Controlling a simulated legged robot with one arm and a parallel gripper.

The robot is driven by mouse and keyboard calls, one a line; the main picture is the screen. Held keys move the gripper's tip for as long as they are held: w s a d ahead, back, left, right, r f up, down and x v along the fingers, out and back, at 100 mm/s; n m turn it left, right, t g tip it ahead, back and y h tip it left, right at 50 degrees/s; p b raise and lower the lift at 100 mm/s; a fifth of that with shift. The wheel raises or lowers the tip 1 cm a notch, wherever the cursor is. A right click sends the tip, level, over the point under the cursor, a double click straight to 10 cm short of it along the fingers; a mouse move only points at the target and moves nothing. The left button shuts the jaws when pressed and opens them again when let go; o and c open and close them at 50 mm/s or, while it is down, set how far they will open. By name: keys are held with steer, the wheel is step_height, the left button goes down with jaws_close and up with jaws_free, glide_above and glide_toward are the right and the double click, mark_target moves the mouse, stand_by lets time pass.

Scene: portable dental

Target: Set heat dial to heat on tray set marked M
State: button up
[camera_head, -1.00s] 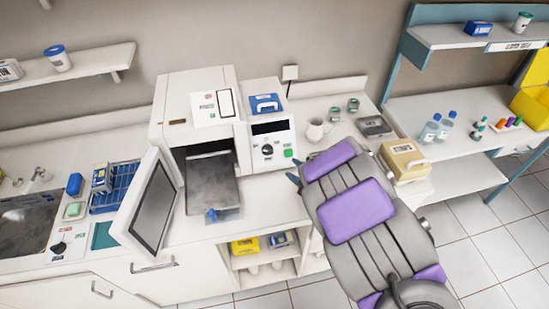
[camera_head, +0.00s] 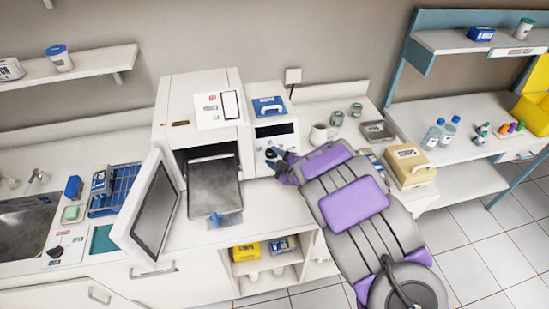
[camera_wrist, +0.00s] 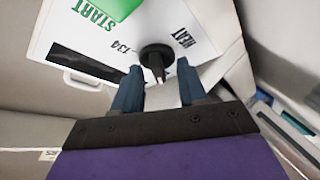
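The sterilizer's control panel (camera_head: 275,131) has a dark display. In the wrist view the black heat dial (camera_wrist: 156,58) stands out from the white panel, with "134" and "HEAT" printed on either side and a green START button (camera_wrist: 112,6) nearby. I cannot tell which mark the dial points at. My gripper (camera_wrist: 158,72) is open, its two blue fingertips on either side of the dial with visible gaps. In the head view my gripper (camera_head: 274,160) covers the lower panel. A grey tray (camera_head: 214,190) sticks out of the open chamber; no M is readable on it.
The sterilizer door (camera_head: 148,208) hangs open on the left. My arm reaches over the counter right of the chamber. A beige box (camera_head: 408,166), a white mug (camera_head: 320,134) and a metal tin (camera_head: 378,131) stand to the right. A blue rack (camera_head: 115,190) and sink (camera_head: 22,230) are left.

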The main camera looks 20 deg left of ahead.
steer(key=shift+w+d, duration=0.1)
steer(key=shift+d, duration=0.1)
steer(key=shift+c, duration=0.3)
jaws_close()
steer(key=shift+m, duration=0.4)
steer(key=m+t, duration=0.1)
steer(key=m+p, duration=0.1)
steer(key=m, duration=0.1)
steer(key=shift+s+a+t, duration=0.15)
steer(key=shift+s+t, duration=0.1)
steer(key=shift+t, duration=0.15)
steer(key=m+t+p, duration=0.1)
steer(key=m, duration=0.1)
steer(key=m+t, duration=0.1)
steer(key=m, duration=0.1)
steer(key=shift+s+f+m+h+p, duration=0.1)
steer(key=shift+m+h+p, duration=0.25)
steer(key=shift+m+h, duration=0.05)
steer(key=shift+a+m+t+h+p, duration=0.1)
steer(key=shift+m+t+h+p, duration=0.35)
steer(key=shift+m, duration=1.05)
steer(key=shift+a+m+t+h, duration=0.1)
steer(key=shift+m+t+h, duration=0.6)
steer(key=shift+m, duration=0.8)
